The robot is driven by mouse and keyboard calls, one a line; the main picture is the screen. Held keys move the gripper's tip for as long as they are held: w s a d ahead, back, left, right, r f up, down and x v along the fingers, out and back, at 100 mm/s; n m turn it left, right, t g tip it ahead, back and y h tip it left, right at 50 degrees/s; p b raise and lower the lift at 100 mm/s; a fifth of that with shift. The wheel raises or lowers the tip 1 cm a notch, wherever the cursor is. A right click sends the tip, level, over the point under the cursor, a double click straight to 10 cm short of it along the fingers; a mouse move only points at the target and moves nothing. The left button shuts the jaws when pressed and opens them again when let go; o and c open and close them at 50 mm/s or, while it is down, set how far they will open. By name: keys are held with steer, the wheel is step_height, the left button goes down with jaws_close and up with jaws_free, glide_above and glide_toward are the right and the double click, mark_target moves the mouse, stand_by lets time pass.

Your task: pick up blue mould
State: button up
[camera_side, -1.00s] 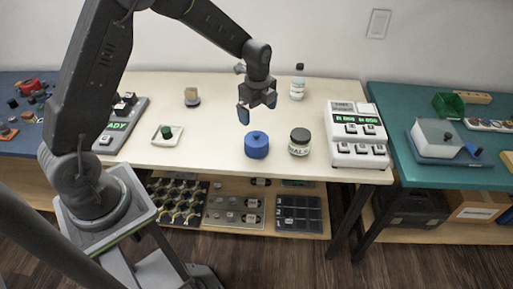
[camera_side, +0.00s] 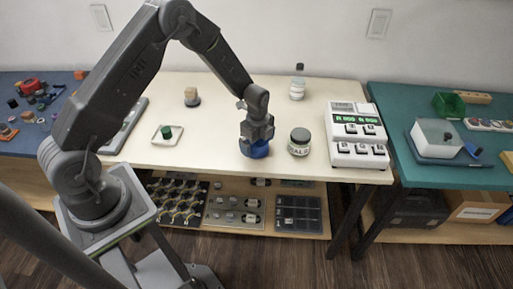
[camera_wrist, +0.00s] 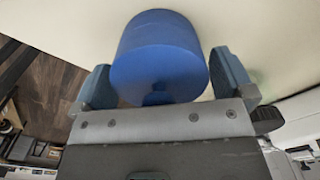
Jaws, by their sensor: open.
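The blue mould (camera_side: 255,150) is a round blue cylinder standing on the cream table near its front edge. My gripper (camera_side: 255,143) is lowered over it and hides its upper part in the side view. In the wrist view the mould (camera_wrist: 160,55) fills the space between the two fingers of my gripper (camera_wrist: 165,85). The fingers are open, one on each side of it. A narrow gap shows at the right finger; whether the left finger touches cannot be told.
A white and grey device (camera_side: 356,135) is further right. A small tray with a green piece (camera_side: 166,134) lies to the left. The table's front edge is close.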

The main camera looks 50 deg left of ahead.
steer(key=shift+c, duration=0.3)
steer(key=c, duration=0.7)
steer(key=shift+c, duration=0.2)
